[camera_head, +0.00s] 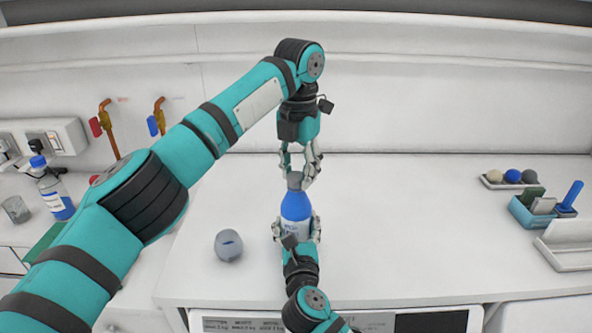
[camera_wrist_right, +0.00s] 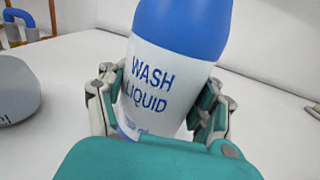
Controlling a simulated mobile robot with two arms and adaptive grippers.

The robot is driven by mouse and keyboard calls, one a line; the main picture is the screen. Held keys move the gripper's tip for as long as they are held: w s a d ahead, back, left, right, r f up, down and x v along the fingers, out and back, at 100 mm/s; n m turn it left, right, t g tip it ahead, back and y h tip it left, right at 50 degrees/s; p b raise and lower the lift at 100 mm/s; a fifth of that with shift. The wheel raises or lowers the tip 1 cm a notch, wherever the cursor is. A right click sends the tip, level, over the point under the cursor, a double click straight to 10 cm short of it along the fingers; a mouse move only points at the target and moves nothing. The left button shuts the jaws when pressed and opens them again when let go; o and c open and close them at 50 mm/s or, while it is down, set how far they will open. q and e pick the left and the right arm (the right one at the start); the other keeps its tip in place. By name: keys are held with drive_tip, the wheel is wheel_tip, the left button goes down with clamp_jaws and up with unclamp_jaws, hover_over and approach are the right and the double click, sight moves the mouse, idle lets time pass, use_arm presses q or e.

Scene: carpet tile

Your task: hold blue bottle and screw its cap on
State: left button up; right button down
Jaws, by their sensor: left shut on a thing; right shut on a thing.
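The blue bottle (camera_head: 296,207) stands upright on the white worktop, with a blue upper part and a white label. In the right wrist view its label reads "WASH LIQUID" (camera_wrist_right: 170,60); its top is out of that frame. My right gripper (camera_head: 296,230) is shut on the bottle's lower body, with fingers on both sides, also in the right wrist view (camera_wrist_right: 160,105). The grey cap (camera_head: 294,181) is at the bottle's top. My left gripper (camera_head: 301,172) points down from above and is shut on the cap. I cannot tell how tightly the cap is seated.
A grey rounded object (camera_head: 229,245) lies left of the bottle. A blue organizer (camera_head: 532,217) and a tray with balls (camera_head: 495,184) stand at the right.

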use_arm(q)
drive_tip(key=shift+a+m, duration=0.1)
drive_tip(key=shift+m, duration=0.5)
drive_tip(key=o, duration=0.7)
drive_tip(key=shift+c, duration=0.3)
